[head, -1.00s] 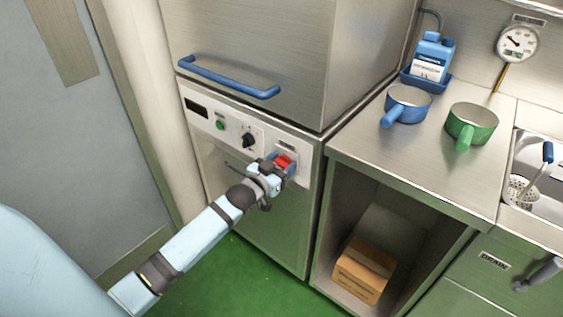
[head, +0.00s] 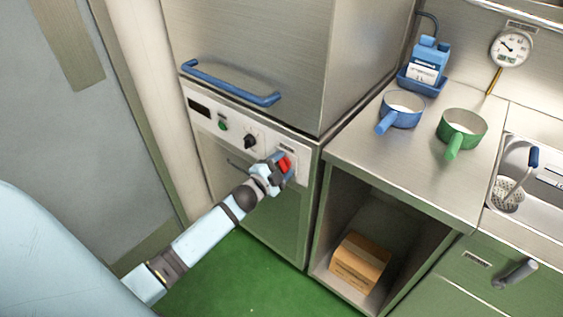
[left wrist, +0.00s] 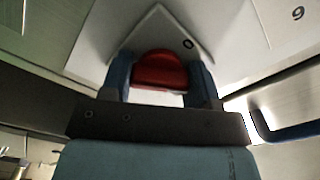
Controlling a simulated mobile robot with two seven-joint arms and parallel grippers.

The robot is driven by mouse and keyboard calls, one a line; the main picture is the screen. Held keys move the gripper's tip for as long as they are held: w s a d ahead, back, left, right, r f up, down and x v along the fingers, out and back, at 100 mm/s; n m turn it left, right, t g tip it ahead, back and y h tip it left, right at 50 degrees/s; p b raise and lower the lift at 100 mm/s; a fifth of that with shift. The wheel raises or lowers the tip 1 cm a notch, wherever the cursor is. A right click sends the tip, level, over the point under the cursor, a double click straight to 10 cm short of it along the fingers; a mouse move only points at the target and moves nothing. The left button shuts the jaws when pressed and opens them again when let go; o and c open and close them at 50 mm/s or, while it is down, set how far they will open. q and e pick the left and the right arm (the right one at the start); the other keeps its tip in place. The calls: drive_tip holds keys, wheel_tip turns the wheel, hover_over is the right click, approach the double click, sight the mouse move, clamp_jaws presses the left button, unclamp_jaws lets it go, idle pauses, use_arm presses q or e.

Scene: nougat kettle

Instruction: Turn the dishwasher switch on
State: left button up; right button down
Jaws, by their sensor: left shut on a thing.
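The dishwasher (head: 225,170) is a steel cabinet with a white control panel. Its red switch (head: 285,163) is at the right end of the panel. My left gripper (head: 279,166) is at the switch. In the left wrist view the red switch (left wrist: 160,70) sits between the two blue fingers of the left gripper (left wrist: 160,82), which are shut on it. A small "0" mark shows on the panel just above the switch. The gripper partly hides the switch's lower part. My right gripper is not in view.
A green button (head: 223,125) and a black knob (head: 250,141) are left of the switch. A blue handle bar (head: 230,86) juts out above the panel. The counter at right holds a blue pan (head: 403,107) and a green pan (head: 462,127). A cardboard box (head: 360,262) lies in the open shelf.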

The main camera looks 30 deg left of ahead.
use_arm(q)
drive_tip(key=m, duration=0.6)
drive_tip(key=shift+m, duration=0.4)
idle(0.3)
drive_tip(key=o, duration=0.9)
drive_tip(key=shift+s, duration=0.15)
drive_tip(key=s, duration=0.9)
drive_tip(key=s+a, duration=0.1)
drive_tip(key=s, duration=0.3)
drive_tip(key=shift+s+p, duration=0.25)
drive_tip(key=shift+p, duration=0.1)
